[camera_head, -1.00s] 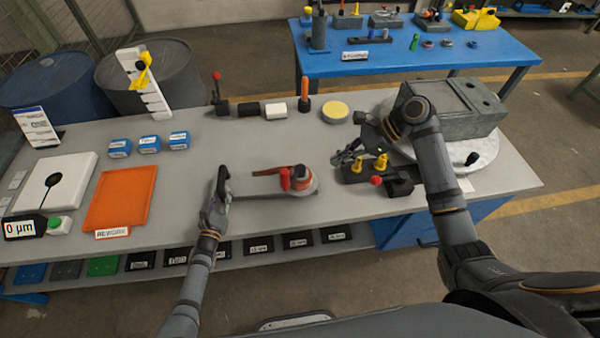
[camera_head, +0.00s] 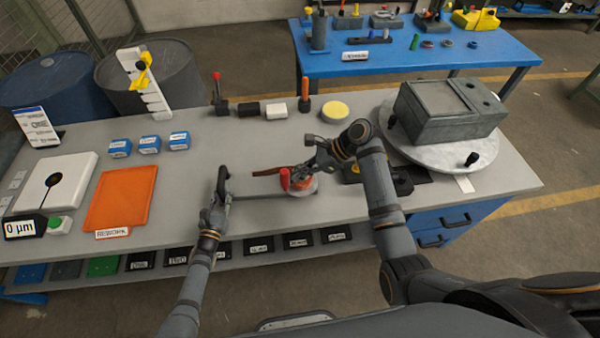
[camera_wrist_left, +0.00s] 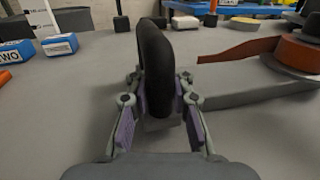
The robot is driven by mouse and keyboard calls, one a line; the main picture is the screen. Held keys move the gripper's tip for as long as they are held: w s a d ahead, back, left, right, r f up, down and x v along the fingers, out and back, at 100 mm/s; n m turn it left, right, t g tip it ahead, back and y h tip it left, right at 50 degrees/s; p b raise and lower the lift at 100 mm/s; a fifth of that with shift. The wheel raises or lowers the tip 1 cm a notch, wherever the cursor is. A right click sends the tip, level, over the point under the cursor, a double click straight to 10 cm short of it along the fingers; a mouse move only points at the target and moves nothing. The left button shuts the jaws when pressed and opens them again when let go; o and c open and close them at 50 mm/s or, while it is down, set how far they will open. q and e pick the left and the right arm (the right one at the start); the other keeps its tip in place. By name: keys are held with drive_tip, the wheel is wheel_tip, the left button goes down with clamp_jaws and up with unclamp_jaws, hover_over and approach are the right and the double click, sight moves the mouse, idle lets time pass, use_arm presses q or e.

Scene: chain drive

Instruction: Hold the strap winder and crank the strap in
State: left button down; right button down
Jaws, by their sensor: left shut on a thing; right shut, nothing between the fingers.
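A rust-coloured strap (camera_head: 266,171) runs out from the reel to the left. My left gripper (camera_head: 219,200) is shut on the winder's dark handle (camera_wrist_left: 155,70) at the bar's left end; the left wrist view shows the handle upright between the fingers. My right gripper (camera_head: 312,168) is shut and empty over the reel's right side, close to the red knob. Contact there cannot be told, and the arm hides part of the reel.
A dark fixture (camera_head: 403,181) sits right of the winder, partly behind my right arm. A grey box stands on a round turntable (camera_head: 468,150) at the right. Blue boxes and an orange mat (camera_head: 121,194) lie left. The bench between mat and winder is clear.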

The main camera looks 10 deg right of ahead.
drive_tip(key=shift+w+a+m+t+h, duration=0.15)
drive_tip(key=shift+w+a+m+t, duration=0.1)
drive_tip(key=shift+a+m+t, duration=0.3)
drive_tip(key=shift+w+a+m+t+h, duration=0.1)
drive_tip(key=shift+w+a+m+t, duration=0.2)
drive_tip(key=shift+a+m, duration=0.25)
drive_tip(key=shift+w+a+m+t+h, duration=0.15)
drive_tip(key=shift+w+a+m+t, duration=0.1)
drive_tip(key=shift+a+m+t, duration=0.35)
drive_tip(key=w+a, duration=0.2)
drive_tip(key=w, duration=0.5)
drive_tip(key=shift+a+m, duration=0.2)
drive_tip(key=shift+m, duration=0.2)
drive_tip(key=shift+w+d+m+t, duration=0.1)
drive_tip(key=shift+w+m+t, duration=0.05)
drive_tip(key=shift+m+t, duration=0.2)
idle(1.2)
